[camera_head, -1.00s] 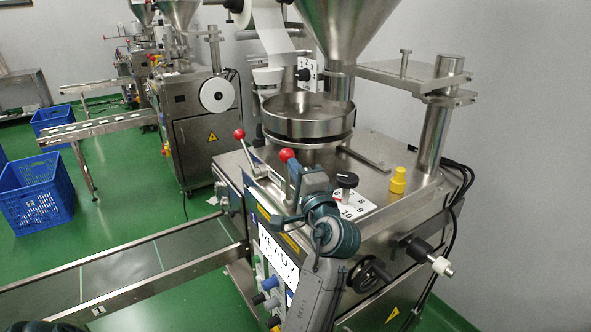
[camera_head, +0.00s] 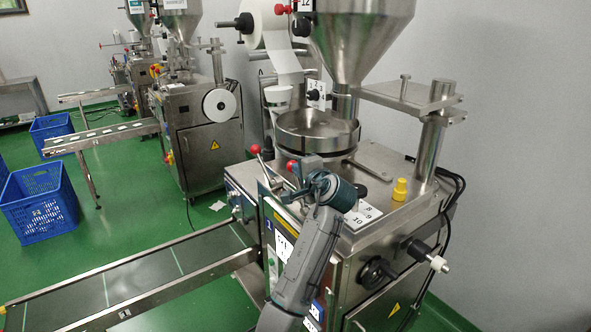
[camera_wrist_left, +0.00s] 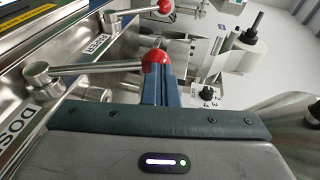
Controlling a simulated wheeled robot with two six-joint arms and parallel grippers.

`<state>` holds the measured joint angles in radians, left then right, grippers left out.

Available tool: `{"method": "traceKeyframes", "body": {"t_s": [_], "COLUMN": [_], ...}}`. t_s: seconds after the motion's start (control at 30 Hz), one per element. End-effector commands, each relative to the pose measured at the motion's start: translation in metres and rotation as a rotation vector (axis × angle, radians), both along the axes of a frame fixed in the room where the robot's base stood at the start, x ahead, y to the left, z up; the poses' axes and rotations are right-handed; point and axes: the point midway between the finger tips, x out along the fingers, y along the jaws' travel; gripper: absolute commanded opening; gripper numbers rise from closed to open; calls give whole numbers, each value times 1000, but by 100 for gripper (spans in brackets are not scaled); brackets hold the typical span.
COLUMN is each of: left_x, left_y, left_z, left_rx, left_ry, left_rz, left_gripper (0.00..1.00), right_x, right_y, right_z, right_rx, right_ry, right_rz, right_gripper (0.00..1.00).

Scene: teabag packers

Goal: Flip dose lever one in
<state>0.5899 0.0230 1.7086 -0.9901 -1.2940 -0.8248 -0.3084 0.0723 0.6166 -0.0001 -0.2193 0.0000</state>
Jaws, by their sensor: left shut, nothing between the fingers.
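Two levers with red ball knobs stand on the front left of the packing machine (camera_head: 375,240). The dose lever (camera_wrist_left: 95,68), beside a partly hidden "DOSE" label, runs from a round metal hub to a red ball (camera_wrist_left: 157,60) in the left wrist view. The nearer red ball in the head view (camera_head: 292,165) is beside my left gripper (camera_head: 303,172). My left gripper is shut and empty, its fingertips right at this ball; I cannot tell if they touch. The second lever's red ball (camera_head: 254,149) is farther left and apart from the gripper. My right gripper is out of view.
A steel bowl (camera_head: 318,132) and hopper sit above the machine top. A yellow knob (camera_head: 400,189) and a number plate (camera_head: 362,217) are right of my gripper. A conveyor (camera_head: 140,270) runs left; a blue crate (camera_head: 40,200) stands on the floor.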

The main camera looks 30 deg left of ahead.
Motion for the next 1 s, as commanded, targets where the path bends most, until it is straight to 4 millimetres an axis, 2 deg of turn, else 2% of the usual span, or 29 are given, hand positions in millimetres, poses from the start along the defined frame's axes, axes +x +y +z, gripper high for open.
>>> {"method": "traceKeyframes", "body": {"t_s": [0.03,0.1,0.5,1.0], "left_x": [5,11,26,30], "left_y": [4,10,41,52], "left_z": [0,-2,-16,-23], "left_rx": [2,5,5,6], "left_ry": [7,6,2,1], "left_rz": [1,1,0,0], "left_gripper": [0,0,0,0], "right_x": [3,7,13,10], "right_y": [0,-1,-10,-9], "right_z": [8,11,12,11], "right_rx": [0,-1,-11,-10], "right_ry": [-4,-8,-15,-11], "right_rz": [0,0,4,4], "right_gripper": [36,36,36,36]}}
